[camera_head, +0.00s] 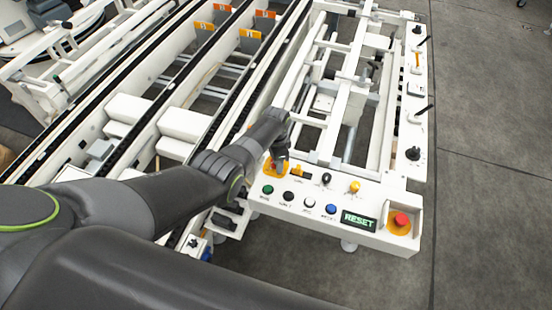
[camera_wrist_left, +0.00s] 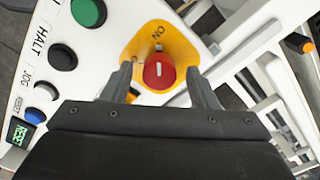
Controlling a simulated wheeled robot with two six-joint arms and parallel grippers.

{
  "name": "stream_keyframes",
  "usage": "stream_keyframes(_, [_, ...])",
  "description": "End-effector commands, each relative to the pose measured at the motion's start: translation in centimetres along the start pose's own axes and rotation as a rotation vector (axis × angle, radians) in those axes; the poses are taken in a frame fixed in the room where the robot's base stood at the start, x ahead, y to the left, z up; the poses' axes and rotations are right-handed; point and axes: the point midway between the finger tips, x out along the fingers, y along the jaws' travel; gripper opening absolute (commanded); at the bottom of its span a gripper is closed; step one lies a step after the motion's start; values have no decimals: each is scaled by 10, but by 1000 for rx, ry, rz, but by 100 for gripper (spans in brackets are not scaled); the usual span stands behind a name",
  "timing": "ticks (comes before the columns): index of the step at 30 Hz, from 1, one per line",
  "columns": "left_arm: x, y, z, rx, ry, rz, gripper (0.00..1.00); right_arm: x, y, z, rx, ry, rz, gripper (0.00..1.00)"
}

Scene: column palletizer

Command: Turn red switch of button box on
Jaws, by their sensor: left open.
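The red switch (camera_wrist_left: 158,75) is a round knob with a short white line on its face, on a yellow plate (camera_wrist_left: 177,42) marked ON. The line runs roughly up and down in the left wrist view. My left gripper (camera_wrist_left: 160,70) is open, with one finger on each side of the knob; contact is not clear. In the head view my left gripper (camera_head: 280,154) reaches down over the yellow plate (camera_head: 268,172) at the left end of the button box (camera_head: 300,220) and mostly hides the switch. My right gripper is not in view.
Green (camera_head: 268,189), black (camera_head: 288,196), white (camera_head: 309,202) and blue (camera_head: 331,209) buttons line the front of the box. A RESET display (camera_head: 359,220) and a red emergency stop (camera_head: 401,219) are to the right. White conveyor rails lie behind.

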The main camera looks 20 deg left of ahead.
Motion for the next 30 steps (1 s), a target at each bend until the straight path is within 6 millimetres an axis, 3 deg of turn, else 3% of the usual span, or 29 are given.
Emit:
stream_keyframes(5, [0, 0, 0, -1, -1, 1, 54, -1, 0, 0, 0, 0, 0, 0])
stream_keyframes(11, [-16, 0, 0, -1, 1, 0, 54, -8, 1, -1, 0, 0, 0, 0])
stream_keyframes(20, [-62, 0, 0, -1, 2, -1, 54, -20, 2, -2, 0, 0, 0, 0])
stream_keyframes(30, [-120, 0, 0, 0, 2, -3, 54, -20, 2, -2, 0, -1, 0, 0])
